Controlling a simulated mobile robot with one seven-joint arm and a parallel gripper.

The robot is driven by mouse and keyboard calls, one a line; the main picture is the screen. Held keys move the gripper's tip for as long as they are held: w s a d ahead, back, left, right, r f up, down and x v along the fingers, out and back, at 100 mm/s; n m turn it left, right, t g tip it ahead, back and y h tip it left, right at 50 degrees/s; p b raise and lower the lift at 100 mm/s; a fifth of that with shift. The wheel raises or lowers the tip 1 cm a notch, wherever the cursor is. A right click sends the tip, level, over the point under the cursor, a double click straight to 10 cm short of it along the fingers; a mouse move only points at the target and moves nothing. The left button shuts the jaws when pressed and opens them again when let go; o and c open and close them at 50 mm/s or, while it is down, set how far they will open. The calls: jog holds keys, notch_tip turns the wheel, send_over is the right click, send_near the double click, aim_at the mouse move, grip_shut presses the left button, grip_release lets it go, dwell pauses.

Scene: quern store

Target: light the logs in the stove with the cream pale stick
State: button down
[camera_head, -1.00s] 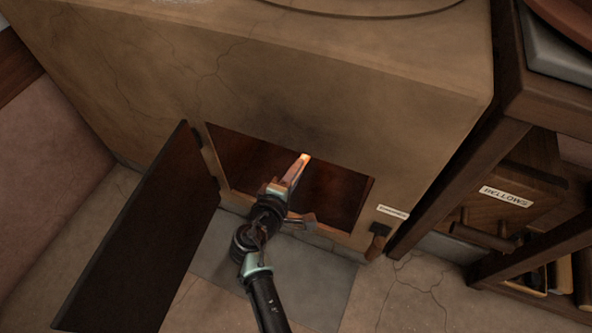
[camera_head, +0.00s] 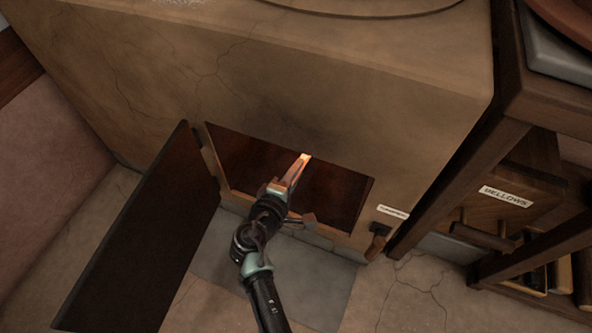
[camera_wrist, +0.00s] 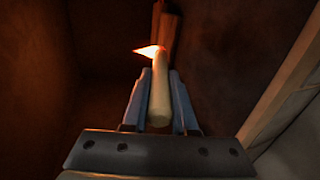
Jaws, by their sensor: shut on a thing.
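The stove (camera_head: 330,90) is a large tan block with a dark square opening (camera_head: 335,195) low in its front. Its dark door (camera_head: 150,235) stands open to the left. My gripper (camera_head: 284,185) reaches into the opening. In the wrist view my gripper (camera_wrist: 155,100) is shut on the cream pale stick (camera_wrist: 160,95), which points away from it. An orange flame (camera_wrist: 148,50) burns at the stick's far end. A brown log (camera_wrist: 165,30) shows just beyond the tip; I cannot tell whether stick and log touch. In the head view the glowing tip (camera_head: 304,157) is at the opening.
A wooden rack (camera_head: 520,120) stands close on the right, with a box labelled "BELLOWS" (camera_head: 505,196). A grey slab (camera_head: 315,290) lies on the floor before the stove. The stove opening's edge (camera_wrist: 280,90) is near my gripper's right.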

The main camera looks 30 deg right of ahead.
jog(key=shift+p+v, duration=1.1)
jog(key=shift+v, duration=0.7)
jog(key=p+v, duration=0.6)
jog(key=v, duration=0.6)
jog(key=shift+a, duration=0.2)
jog(key=shift+r, duration=0.15)
